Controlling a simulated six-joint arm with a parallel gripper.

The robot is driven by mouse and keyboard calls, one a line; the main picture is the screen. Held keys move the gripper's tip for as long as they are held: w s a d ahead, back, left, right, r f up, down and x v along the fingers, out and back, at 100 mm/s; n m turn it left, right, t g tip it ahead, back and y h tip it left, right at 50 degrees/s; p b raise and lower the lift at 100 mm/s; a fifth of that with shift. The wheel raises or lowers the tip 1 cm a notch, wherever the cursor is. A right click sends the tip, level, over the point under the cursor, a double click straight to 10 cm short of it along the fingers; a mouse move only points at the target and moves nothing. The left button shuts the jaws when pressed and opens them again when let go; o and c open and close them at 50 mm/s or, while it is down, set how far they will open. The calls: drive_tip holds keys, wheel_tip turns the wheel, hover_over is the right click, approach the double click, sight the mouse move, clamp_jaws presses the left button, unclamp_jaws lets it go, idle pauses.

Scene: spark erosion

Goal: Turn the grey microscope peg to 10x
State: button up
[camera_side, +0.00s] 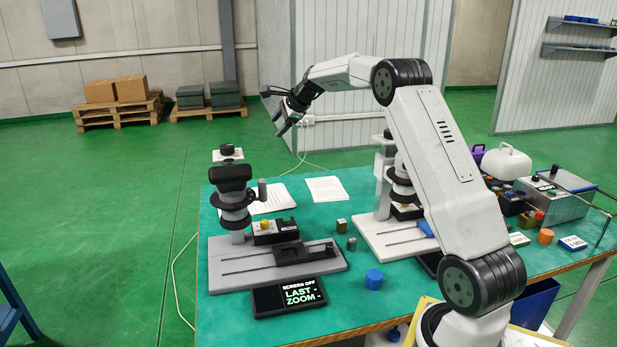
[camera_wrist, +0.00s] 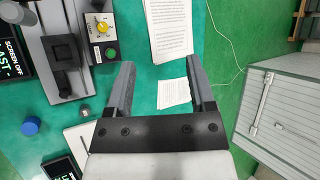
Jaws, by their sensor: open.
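The grey microscope (camera_side: 236,205) stands at the left of the green table, with a dark head and a grey base plate (camera_side: 225,272). A short upright grey peg (camera_side: 262,191) sticks up beside its head; its zoom setting cannot be read. The screen (camera_side: 290,296) in front reads "SCREEN OFF", "LAST -", "ZOOM -". My gripper (camera_side: 281,122) is open and empty, high above and behind the table, up and right of the peg in the side view. In the wrist view its two fingers (camera_wrist: 159,72) are spread apart. The grey base (camera_wrist: 55,90) shows there at the left; I cannot make out the peg.
A control box (camera_side: 275,232) with a yellow knob (camera_wrist: 102,27) sits by the microscope. A white microscope (camera_side: 385,240) stands to the right, partly hidden by my arm. Paper sheets (camera_side: 327,189) lie behind. A blue cylinder (camera_side: 374,279) and small metal pieces stand between the microscopes.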

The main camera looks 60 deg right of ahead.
drive_tip(key=a+n+g+y, duration=0.1)
drive_tip(key=a+n+g, duration=0.2)
drive_tip(key=a+n, duration=0.4)
drive_tip(key=n+g+h, duration=0.1)
drive_tip(key=n+g, duration=0.4)
drive_tip(key=n, duration=0.8)
approach(262, 180)
drive_tip(key=shift+w+f, duration=0.2)
drive_tip(key=shift+f, duration=1.55)
drive_tip(key=shift+f, duration=3.85)
drive_tip(key=shift+c, duration=0.2)
clamp_jaws()
